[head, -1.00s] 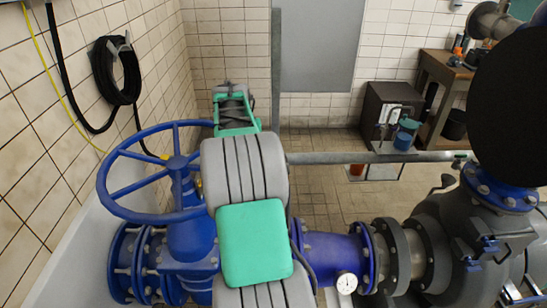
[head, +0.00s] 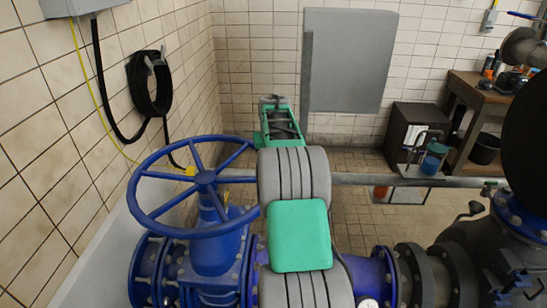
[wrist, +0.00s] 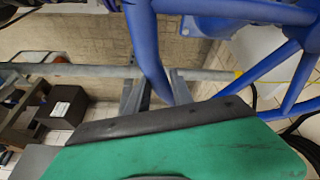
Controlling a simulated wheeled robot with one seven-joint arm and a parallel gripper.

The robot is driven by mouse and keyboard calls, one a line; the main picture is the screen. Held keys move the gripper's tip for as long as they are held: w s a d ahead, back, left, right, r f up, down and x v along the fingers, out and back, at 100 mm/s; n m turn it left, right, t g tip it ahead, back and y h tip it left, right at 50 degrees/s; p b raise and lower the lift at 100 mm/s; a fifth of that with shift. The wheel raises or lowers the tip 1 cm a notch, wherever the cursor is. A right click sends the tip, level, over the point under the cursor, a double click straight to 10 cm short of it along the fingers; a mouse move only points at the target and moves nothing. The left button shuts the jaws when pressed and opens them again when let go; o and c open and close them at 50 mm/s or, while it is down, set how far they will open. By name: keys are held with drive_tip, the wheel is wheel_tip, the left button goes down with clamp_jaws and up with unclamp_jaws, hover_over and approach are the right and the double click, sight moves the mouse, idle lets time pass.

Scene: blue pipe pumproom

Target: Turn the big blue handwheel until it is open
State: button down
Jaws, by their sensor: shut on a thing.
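The big blue handwheel (head: 205,178) sits on top of a blue valve (head: 212,240) at the left of the head view, its rim and spokes standing clear of the wall. Its rim also crosses the wrist view (wrist: 145,50). In the wrist view my gripper (wrist: 155,92) has its two grey fingers on either side of the blue rim, shut on it. In the head view my grey and green arm hides the gripper and the wheel's right edge.
A grey horizontal pipe (head: 400,180) runs behind the wheel. Blue flanged pipework (head: 372,274) and a dark pump lie to the right. A black hose coil (head: 150,84) hangs on the left tiled wall. A dark cabinet (head: 415,140) and wooden bench stand at the back right.

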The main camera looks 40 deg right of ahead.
drive_tip(key=c, duration=1.5)
unclamp_jaws()
drive_tip(key=shift+w+f, duration=0.1)
drive_tip(key=shift+w, duration=0.2)
drive_tip(key=shift+o, duration=0.9)
drive_tip(key=shift+w+f, duration=0.1)
drive_tip(key=shift+w, duration=0.1)
drive_tip(key=shift+o, duration=1)
drive_tip(key=shift+s+d, duration=0.1)
drive_tip(key=shift+s, duration=0.1)
drive_tip(key=shift+b+v, duration=0.85)
drive_tip(key=shift+v, duration=3.2)
